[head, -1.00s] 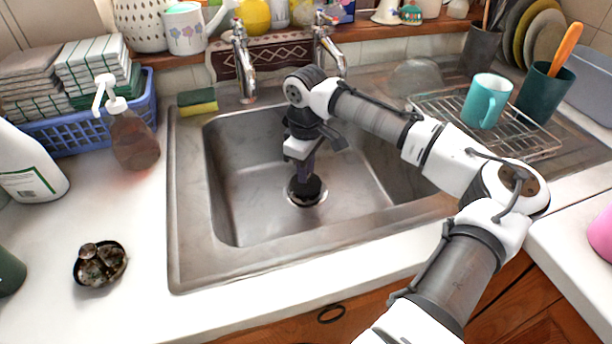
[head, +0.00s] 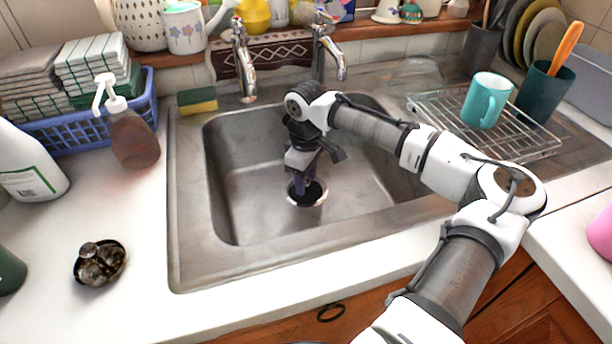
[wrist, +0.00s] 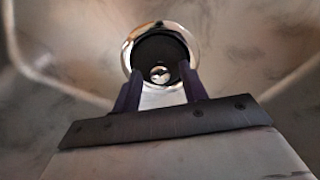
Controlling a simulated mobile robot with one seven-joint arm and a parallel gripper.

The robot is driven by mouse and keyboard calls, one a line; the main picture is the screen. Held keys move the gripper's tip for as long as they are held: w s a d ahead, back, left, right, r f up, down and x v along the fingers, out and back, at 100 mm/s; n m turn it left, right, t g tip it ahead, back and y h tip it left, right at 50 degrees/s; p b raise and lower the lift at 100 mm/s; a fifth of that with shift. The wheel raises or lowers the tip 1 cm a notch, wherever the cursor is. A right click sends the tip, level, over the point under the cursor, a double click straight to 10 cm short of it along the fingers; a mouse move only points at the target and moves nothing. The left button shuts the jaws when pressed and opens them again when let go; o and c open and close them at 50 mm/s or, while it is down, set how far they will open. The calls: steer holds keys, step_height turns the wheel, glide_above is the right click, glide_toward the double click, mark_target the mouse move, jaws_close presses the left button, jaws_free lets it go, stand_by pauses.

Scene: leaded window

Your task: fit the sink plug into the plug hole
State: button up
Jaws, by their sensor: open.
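The black sink plug (wrist: 160,50), a round disc with a small shiny knob, appears within the bright metal ring of the plug hole (wrist: 128,50) in the wrist view. Whether it sits fully level there I cannot tell. In the head view the dark disc and the hole's pale rim (head: 308,204) show at the sink floor, partly hidden by my gripper. My gripper (head: 305,190) points down over the hole. Its two dark fingers are open, also in the wrist view (wrist: 160,80), spread to either side below the knob and holding nothing.
Steel sink walls surround my gripper; the basin floor (head: 262,205) is otherwise clear. Two taps (head: 243,65) stand behind, with a sponge (head: 197,101) at the back left corner. A wire rack (head: 520,140) with a teal mug (head: 486,100) stands right. A dark dish (head: 118,262) lies left.

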step_height(320, 180, up, 12)
steer(key=shift+r, duration=0.15)
stand_by(0.4)
